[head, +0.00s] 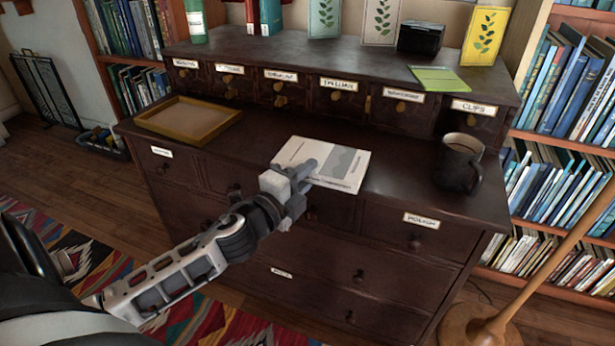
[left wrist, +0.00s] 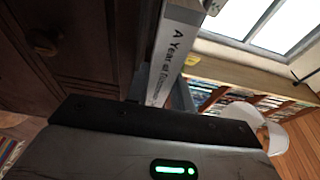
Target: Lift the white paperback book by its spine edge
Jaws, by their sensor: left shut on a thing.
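The white paperback book (head: 340,164) lies flat at the front middle of the dark wooden cabinet top, its cover showing a grey picture. Its white spine, with dark lettering that starts "A Year at", faces the camera in the left wrist view (left wrist: 177,48). My left gripper (head: 300,178) reaches in from the front left and is shut on the spine edge of the book. The fingers hide part of that edge. I cannot tell whether there is a gap under the book. My right gripper is not in view.
A shallow wooden tray (head: 188,118) lies left of the book, and a dark mug (head: 457,165) stands to the right. Small labelled drawers (head: 335,98) rise behind. A lamp pole (head: 550,250) stands at the front right. Cabinet top between book and mug is clear.

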